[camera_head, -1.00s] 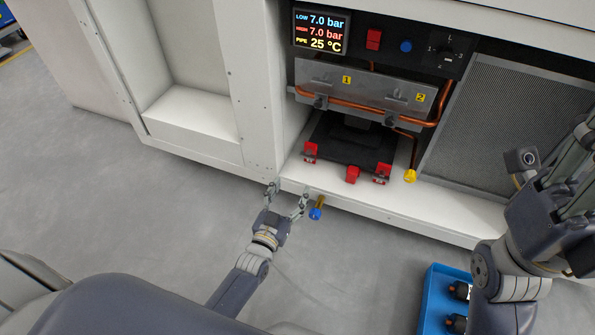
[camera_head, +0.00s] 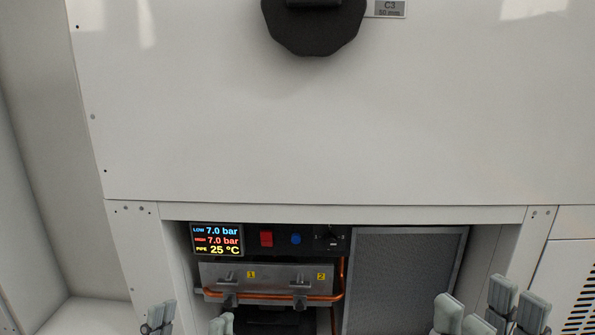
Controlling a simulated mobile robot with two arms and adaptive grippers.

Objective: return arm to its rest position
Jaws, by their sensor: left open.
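My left gripper (camera_head: 191,319) shows only by its grey fingertips at the bottom edge, left of centre. The two fingers stand apart with nothing seen between them, so it is open. My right gripper (camera_head: 490,312) shows as several grey finger pads close together at the bottom right. The rest of both arms is below the view.
The recessed bay holds a display (camera_head: 217,240) reading 7.0 bar, 7.0 bar and 25 °C, a red switch (camera_head: 266,239), a blue button (camera_head: 295,239), a knob (camera_head: 329,238), a metal bracket (camera_head: 270,277) with copper pipe (camera_head: 325,297), and a mesh panel (camera_head: 400,285). A black part (camera_head: 314,30) protrudes above, beside a C3 label (camera_head: 390,9).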

